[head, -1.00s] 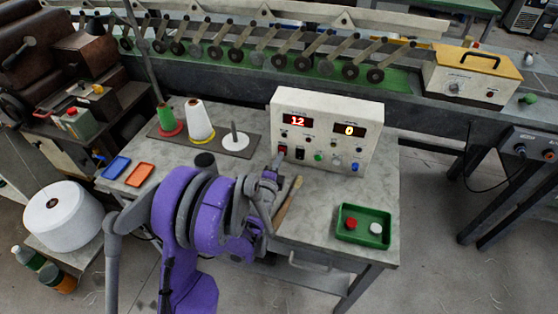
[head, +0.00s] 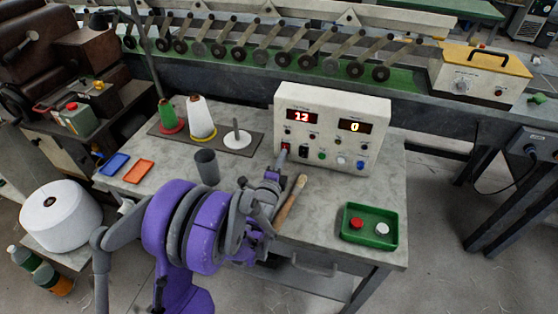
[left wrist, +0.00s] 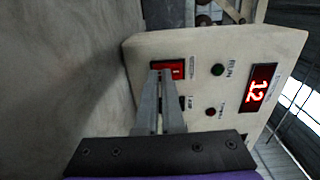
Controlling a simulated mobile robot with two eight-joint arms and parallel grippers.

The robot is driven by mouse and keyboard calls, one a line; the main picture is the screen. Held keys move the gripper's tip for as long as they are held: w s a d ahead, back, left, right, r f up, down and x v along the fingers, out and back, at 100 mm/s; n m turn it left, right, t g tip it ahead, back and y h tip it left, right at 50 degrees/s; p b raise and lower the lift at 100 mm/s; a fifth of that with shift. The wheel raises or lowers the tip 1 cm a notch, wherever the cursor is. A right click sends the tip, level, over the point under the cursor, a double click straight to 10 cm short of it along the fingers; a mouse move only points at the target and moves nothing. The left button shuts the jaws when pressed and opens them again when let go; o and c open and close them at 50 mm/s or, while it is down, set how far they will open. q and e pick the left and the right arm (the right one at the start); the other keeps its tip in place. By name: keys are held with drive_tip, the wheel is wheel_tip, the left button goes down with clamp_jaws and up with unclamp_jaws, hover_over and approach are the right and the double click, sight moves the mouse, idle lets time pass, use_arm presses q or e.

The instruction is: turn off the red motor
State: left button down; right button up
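A cream control box (head: 330,105) stands at the back of the table, with lit displays reading 12 and 0. Its lit red rocker switch (head: 285,146) is at the lower left of the front, and the left wrist view shows it up close (left wrist: 176,70). My left gripper (head: 282,156) reaches up to that switch. In the left wrist view its two fingers (left wrist: 161,74) look shut, with nothing between them. The tips overlap the switch's edge; whether they touch it I cannot tell. My right gripper is not in view. No motor is clearly identifiable.
A wooden-handled tool (head: 291,202) lies just right of my gripper. A dark cup (head: 207,167) stands to its left, near thread cones (head: 202,118). A green tray (head: 370,238) with a red and a white button sits at the front right.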

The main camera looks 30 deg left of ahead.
use_arm(q)
drive_tip(key=shift+w+a, duration=0.1)
drive_tip(key=shift+w, duration=0.15)
